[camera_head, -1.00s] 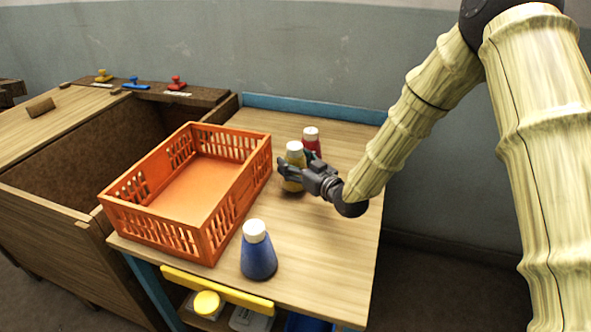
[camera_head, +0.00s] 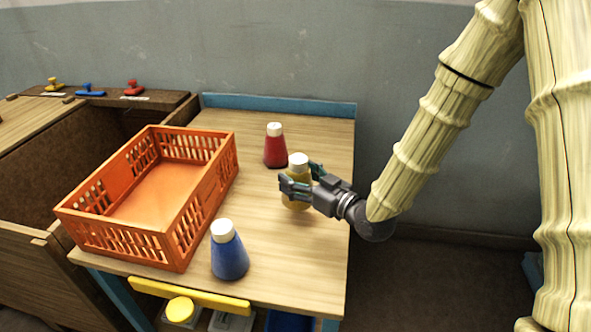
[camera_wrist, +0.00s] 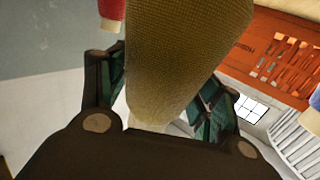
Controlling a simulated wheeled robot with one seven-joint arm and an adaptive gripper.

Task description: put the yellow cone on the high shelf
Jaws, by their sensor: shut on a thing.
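The yellow cone (camera_head: 298,184) has a white top and is between the fingers of my gripper (camera_head: 299,182) in the head view. My gripper is shut on it, near the right side of the wooden table. In the wrist view the cone's yellow-brown woven body (camera_wrist: 185,50) fills the middle, between my two dark green fingers (camera_wrist: 165,105). I cannot tell for certain how far it is off the table. No high shelf can be made out for certain.
A red cone (camera_head: 275,146) stands just behind the held one. A blue cone (camera_head: 229,252) stands at the table's front. An orange crate (camera_head: 205,215) fills the left of the table (camera_head: 265,270). A low shelf with a yellow-lidded container (camera_head: 180,308) is below. Small stamps (camera_head: 90,89) stand far left.

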